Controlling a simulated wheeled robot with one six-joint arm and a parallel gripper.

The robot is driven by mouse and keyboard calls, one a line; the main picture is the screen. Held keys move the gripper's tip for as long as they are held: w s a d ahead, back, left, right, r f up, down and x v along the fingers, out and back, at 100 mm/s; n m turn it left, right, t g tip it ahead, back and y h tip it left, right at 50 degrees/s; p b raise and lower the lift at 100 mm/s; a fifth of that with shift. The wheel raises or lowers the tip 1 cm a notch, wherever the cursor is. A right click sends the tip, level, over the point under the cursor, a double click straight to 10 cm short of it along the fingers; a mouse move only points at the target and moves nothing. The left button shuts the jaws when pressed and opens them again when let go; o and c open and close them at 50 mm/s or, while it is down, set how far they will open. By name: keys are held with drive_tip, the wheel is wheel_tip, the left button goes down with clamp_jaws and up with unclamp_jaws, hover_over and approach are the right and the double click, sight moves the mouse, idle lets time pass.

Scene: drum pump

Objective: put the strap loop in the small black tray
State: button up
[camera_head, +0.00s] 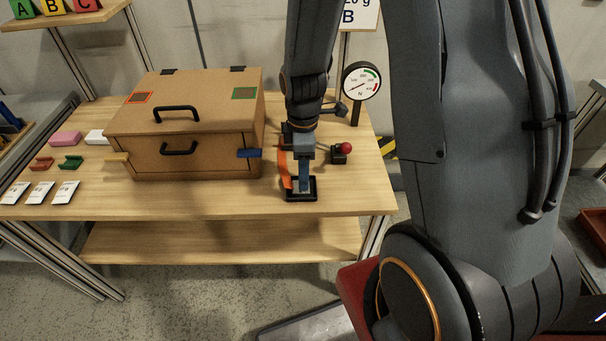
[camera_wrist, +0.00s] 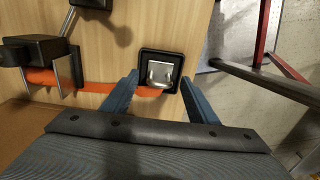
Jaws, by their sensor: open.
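The small black tray (camera_head: 301,199) lies near the front right of the wooden table; it also shows in the wrist view (camera_wrist: 160,51). The orange strap (camera_wrist: 95,88) runs across the table to the tray, and it shows left of my gripper in the head view (camera_head: 283,168). The silver metal loop (camera_wrist: 160,73) at the strap's end lies within the tray's outline. My gripper (camera_wrist: 160,77) is open, its blue fingers on either side of the loop with gaps. It points down over the tray in the head view (camera_head: 304,183).
A large brown box (camera_head: 185,120) with black handles stands to the left. A red-knobbed lever (camera_head: 345,149) and a dial gauge (camera_head: 361,81) stand to the right and behind. A black fixture (camera_wrist: 32,50) sits along the strap. The table's front edge is close to the tray.

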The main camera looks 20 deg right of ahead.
wheel_tip(320, 180, up, 10)
drive_tip(key=b, duration=0.1)
drive_tip(key=s+m, duration=0.9)
drive_tip(key=m, duration=0.5)
drive_tip(key=shift+s+r+t, duration=0.2)
drive_tip(key=shift+s+t, duration=0.05)
drive_tip(key=shift+t, duration=0.15)
idle(0.6)
